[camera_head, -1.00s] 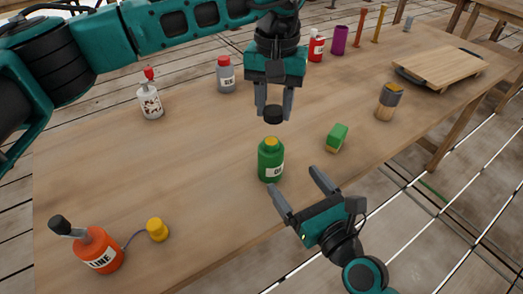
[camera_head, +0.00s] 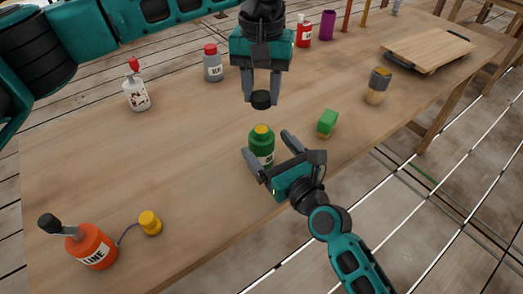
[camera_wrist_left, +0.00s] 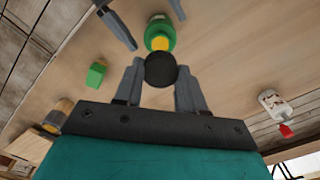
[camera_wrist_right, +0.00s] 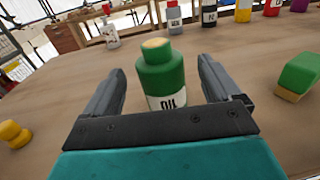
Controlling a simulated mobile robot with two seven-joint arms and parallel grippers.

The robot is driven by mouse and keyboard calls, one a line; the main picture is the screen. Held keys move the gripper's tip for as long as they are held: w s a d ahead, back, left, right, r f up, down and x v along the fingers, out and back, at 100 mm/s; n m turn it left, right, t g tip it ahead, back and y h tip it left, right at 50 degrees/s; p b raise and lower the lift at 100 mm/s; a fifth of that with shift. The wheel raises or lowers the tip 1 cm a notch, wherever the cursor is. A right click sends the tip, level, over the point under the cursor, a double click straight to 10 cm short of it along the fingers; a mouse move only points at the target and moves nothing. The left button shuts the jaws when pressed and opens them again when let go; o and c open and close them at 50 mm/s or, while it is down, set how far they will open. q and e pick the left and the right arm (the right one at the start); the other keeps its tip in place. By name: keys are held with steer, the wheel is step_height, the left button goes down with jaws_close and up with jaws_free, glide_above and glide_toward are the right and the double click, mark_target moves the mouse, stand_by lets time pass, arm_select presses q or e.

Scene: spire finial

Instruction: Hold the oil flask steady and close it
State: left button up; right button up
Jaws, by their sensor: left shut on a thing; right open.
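The cap also shows in the left wrist view (camera_wrist_left: 161,69), in front of the flask (camera_wrist_left: 160,33). My right gripper (camera_head: 270,150) is open, its fingers reaching to either side of the flask. In the right wrist view the flask stands between the fingers, with gaps on both sides.
A green block (camera_head: 327,122) lies right of the flask. An orange bottle (camera_head: 91,247) and a yellow cap (camera_head: 150,223) are at the front left.

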mark_target(262, 128)
steer(key=shift+x, duration=2.7)
steer(key=c, duration=1.5)
arm_select(q)
steer(key=shift+f, duration=2.5)
arm_select(e)
steer(key=shift+c, duration=0.2)
